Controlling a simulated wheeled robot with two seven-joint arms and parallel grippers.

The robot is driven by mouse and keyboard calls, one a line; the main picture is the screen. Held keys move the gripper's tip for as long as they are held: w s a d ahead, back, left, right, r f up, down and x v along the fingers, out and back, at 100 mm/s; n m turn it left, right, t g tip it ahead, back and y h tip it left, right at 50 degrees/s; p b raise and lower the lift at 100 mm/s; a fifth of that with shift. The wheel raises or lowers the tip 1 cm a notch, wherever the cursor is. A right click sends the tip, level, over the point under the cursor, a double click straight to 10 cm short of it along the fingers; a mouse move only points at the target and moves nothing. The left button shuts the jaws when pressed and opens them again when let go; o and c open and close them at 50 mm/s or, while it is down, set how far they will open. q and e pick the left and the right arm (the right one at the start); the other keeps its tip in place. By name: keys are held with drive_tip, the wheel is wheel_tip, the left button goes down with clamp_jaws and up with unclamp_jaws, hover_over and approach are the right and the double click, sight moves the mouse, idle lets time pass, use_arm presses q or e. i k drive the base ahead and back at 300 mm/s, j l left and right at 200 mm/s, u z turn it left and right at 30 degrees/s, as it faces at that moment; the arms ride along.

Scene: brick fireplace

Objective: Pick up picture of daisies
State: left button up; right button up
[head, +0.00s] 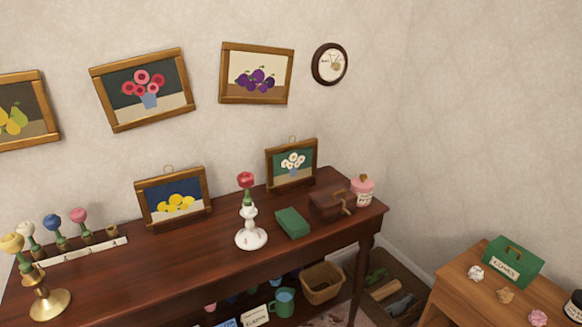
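The picture of daisies (292,164) is a small framed picture of white flowers in a blue vase on a green ground, in a brown wooden frame with a small hanging loop on top. It stands at the back of the dark wooden table (190,258), against or close to the wall. Neither of my grippers is in the head view.
In front of the daisies are a green box (292,222), a brown box with a crank (331,204) and a white candlestick (251,236) with a red flower. A pink jar (363,190) stands right. A lemon picture (174,199) stands left. A side table (462,290) is at right.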

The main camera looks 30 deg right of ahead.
sight(285, 164)
drive_tip(key=i+l+u, duration=0.1)
drive_tip(key=l, duration=0.25)
drive_tip(key=i+l+u, duration=0.1)
drive_tip(key=i+l, duration=0.3)
drive_tip(key=l, duration=0.35)
drive_tip(key=i+l+u, duration=0.15)
drive_tip(key=l, duration=0.2)
drive_tip(key=i+l+u, duration=0.1)
drive_tip(key=l, duration=0.3)
drive_tip(key=i, duration=0.1)
